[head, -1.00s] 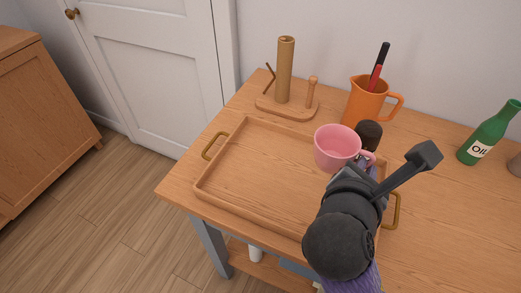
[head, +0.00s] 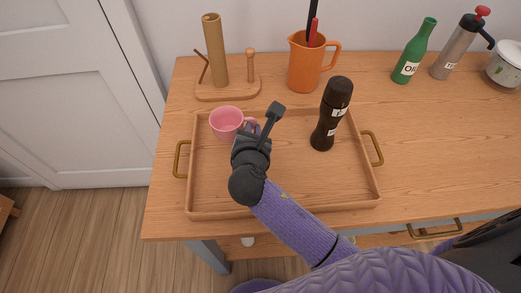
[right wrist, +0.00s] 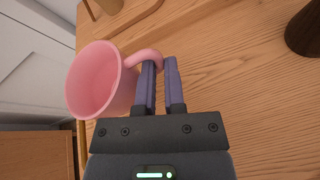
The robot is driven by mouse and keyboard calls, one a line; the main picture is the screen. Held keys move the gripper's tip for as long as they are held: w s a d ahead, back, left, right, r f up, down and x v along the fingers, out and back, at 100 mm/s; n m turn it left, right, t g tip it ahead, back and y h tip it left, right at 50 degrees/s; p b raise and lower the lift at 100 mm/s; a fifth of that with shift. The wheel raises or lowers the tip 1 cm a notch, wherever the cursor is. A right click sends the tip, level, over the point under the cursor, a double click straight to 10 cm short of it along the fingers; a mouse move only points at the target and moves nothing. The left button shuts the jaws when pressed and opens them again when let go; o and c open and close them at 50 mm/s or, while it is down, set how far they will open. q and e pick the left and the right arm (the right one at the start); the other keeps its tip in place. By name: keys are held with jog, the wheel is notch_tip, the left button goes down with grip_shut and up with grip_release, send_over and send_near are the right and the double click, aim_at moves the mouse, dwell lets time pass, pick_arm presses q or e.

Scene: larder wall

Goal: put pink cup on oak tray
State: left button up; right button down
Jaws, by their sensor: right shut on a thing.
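The pink cup (head: 226,122) is upright at the back left corner of the oak tray (head: 285,210) in the head view. I cannot tell whether its base touches the tray or is just above it. My right gripper (head: 251,129) is shut on the cup's handle from the right side. In the right wrist view the fingers (right wrist: 160,80) close on the handle, and the cup (right wrist: 97,85) is to their left with its mouth showing. My left gripper is not in view.
A dark labelled bottle (head: 331,115) stands in the tray's right half. Behind the tray are a wooden roll holder (head: 215,50) and an orange jug (head: 305,65) with utensils. A green oil bottle (head: 413,55) stands at the back right. The tray's front middle is clear.

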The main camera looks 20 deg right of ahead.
notch_tip(320, 180, down, 5)
jog(key=shift+r+b, duration=0.1)
jog(key=shift+b, duration=1.05)
jog(key=c, duration=0.7)
grip_release()
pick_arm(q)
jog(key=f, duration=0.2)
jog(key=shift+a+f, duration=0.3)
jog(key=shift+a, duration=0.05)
